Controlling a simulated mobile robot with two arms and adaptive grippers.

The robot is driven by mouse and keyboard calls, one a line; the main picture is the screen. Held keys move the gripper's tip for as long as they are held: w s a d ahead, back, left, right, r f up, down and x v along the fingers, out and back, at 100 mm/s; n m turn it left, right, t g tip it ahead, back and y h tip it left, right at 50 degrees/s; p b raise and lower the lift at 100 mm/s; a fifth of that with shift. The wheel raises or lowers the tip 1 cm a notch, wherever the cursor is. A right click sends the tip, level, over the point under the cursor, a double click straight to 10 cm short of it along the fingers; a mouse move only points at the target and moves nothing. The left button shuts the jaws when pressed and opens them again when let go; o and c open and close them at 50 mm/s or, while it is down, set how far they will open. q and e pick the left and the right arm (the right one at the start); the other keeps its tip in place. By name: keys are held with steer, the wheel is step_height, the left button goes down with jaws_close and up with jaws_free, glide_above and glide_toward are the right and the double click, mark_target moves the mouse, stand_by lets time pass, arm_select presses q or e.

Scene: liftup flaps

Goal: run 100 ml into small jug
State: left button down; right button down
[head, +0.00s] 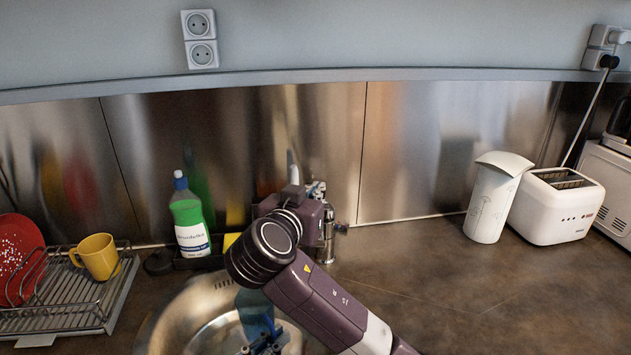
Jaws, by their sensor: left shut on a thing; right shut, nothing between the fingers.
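A blue vessel, likely the small jug (254,309), is in the round metal sink (178,325); my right arm hides its upper part. My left gripper (265,344), at the bottom edge of the head view, is shut on this vessel. My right arm crosses in front of the sink. My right gripper (319,189) is shut and empty beside the chrome tap (327,238) behind the sink. The arm covers most of the tap, its spout and any water stream. I cannot tell whether the gripper touches the tap, nor the water level in the vessel.
A green soap bottle (188,222) stands behind the sink, with a yellow sponge (230,242) beside it. A dish rack (75,310) with a yellow mug (97,257) and red plate (17,262) is left. A white canister (490,205) and toaster (556,208) stand right.

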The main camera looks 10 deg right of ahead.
steer(key=shift+s+a+f, duration=0.1)
steer(key=shift+s+f, duration=0.15)
steer(key=shift+f, duration=0.15)
steer(key=shift+s+a+f+t+h, duration=0.3)
steer(key=shift+s+f+t, duration=0.25)
steer(key=shift+f, duration=0.2)
